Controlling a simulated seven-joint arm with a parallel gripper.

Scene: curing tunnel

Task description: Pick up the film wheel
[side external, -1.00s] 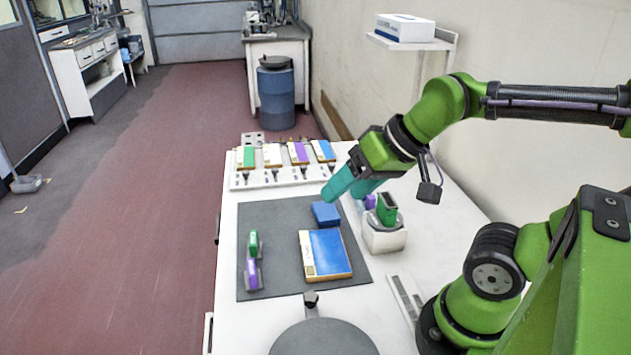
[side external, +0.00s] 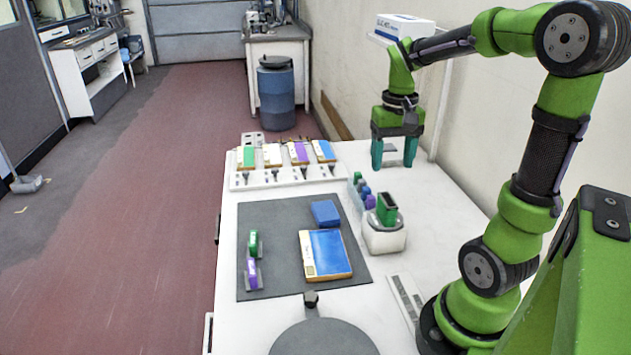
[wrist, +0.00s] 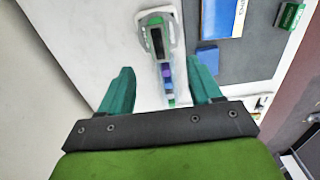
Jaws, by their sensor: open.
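No single item is clearly marked as the film wheel. Small coloured rounded pieces, possibly wheels, stand in a row: a purple one (side external: 369,202), with blue and green ones behind it. The row also shows in the wrist view (wrist: 167,76), ahead of and between my fingers. A green piece (side external: 253,243) and a purple piece (side external: 251,273) stand on the left of the dark mat (side external: 275,215). A green block (side external: 387,209) sits in a white holder (side external: 384,238). My gripper (side external: 394,160) is open, pointing down, behind and right of the row, apart from it.
A blue block (side external: 325,213) and a blue-and-white box (side external: 328,254) lie on the mat. A white rack (side external: 285,181) with several coloured blocks stands at the back. A wall shelf (side external: 440,42) carries a white box near my arm. The table's right side is mostly clear.

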